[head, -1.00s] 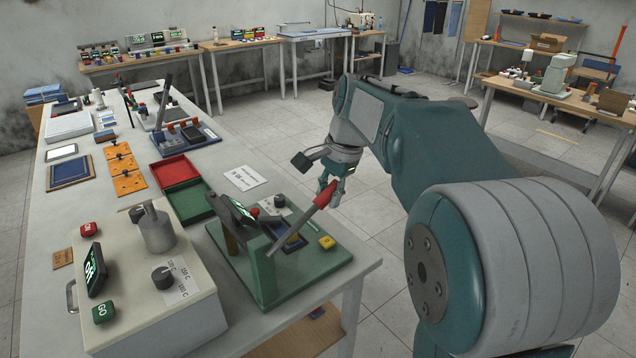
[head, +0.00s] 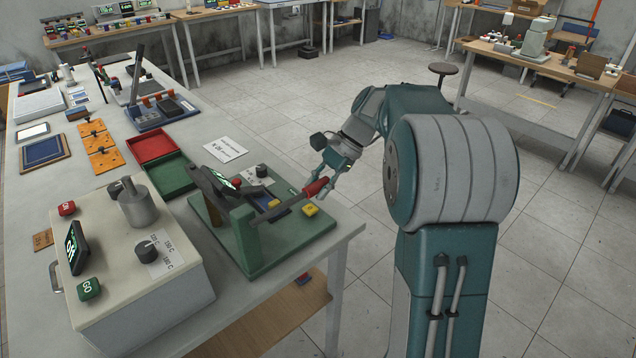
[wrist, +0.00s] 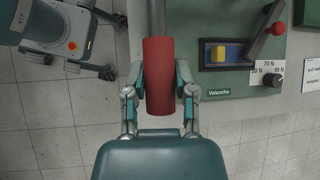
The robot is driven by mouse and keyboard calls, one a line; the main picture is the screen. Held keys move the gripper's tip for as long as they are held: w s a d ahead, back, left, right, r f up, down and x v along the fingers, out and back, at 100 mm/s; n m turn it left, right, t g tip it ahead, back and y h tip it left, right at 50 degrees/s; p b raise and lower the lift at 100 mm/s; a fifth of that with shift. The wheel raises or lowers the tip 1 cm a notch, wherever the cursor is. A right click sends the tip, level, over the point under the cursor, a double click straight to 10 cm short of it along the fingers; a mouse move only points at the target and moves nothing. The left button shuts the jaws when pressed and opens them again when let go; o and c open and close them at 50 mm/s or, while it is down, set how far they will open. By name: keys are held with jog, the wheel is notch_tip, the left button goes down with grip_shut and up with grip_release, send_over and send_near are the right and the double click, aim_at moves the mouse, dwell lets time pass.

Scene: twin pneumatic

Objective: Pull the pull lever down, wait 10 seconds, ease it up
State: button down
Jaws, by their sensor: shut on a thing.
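The pull lever is a grey bar with a red grip (head: 317,187), mounted on a green press stand (head: 262,262) at the near end of the long table. The lever slopes gently up to the right from its green upright and reaches past the base's right side. My gripper (head: 327,180) is shut on the red grip. In the wrist view the fingers (wrist: 160,92) close on both sides of the red grip (wrist: 160,60). A dark display with green characters (head: 222,179) sits on top of the stand.
On the green base are a yellow block (head: 310,210), a blue tray and a black knob (head: 262,170). A beige box with buttons (head: 150,285) stands at the near left. Red (head: 156,146) and green (head: 172,176) trays lie behind. Open floor lies to the right.

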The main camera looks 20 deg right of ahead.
jog(key=shift+w, duration=0.1)
jog(key=shift+c, duration=2)
grip_release()
jog(key=v, duration=1.2)
jog(key=s+a+n+t+h, duration=0.2)
jog(key=s+a+n+h, duration=0.35)
jog(key=s+a, duration=0.55)
jog(key=s+a+f+n+t+h, duration=0.1)
jog(key=s+a+f+n+t, duration=0.1)
jog(key=s, duration=0.4)
jog(key=s+a+f+n+t+h, duration=0.1)
jog(key=s+a+f+n+t, duration=0.1)
jog(key=s+f+n, duration=0.2)
jog(key=s+n, duration=0.2)
jog(key=s, duration=0.1)
jog(key=shift+f, duration=0.35)
